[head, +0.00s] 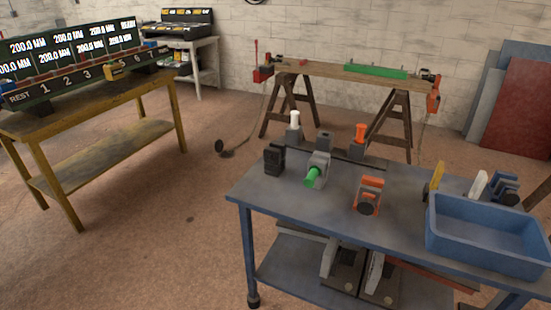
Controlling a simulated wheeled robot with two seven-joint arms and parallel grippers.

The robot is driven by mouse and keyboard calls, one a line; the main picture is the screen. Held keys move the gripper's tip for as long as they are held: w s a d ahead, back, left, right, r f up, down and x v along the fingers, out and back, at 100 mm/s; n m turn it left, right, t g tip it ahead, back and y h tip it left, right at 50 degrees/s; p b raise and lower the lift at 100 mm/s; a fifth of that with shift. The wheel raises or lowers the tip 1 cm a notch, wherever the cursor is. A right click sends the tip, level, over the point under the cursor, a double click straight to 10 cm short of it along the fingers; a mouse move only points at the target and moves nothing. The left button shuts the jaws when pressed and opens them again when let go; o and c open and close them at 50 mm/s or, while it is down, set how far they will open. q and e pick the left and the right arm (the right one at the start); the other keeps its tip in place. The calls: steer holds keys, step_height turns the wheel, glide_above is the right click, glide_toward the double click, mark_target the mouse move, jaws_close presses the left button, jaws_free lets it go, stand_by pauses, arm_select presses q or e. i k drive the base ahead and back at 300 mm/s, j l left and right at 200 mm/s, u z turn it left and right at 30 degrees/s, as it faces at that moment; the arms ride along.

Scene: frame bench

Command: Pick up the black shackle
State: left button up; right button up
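A small black upright piece (274,158) stands at the back left corner of the blue-grey bench (320,205). It is the nearest match to the black shackle, but it is too small here to make out a bow or pin. Nothing touches it from above. Neither of my grippers shows in the head view.
An orange clamp-like piece (368,194) and an empty-looking blue bin (487,238) stand farther right on the bench. Grey-white pieces (375,270) sit on its lower shelf. A trestle (345,73) stands behind, and a yellow-legged table (85,99) at left.

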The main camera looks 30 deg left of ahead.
mark_target(274, 155)
steer(key=i+l+u, duration=0.1)
steer(key=i+u, duration=0.25)
steer(key=i+l+u, duration=0.1)
steer(key=u, duration=0.25)
steer(key=i+l, duration=0.05)
steer(key=i, duration=0.05)
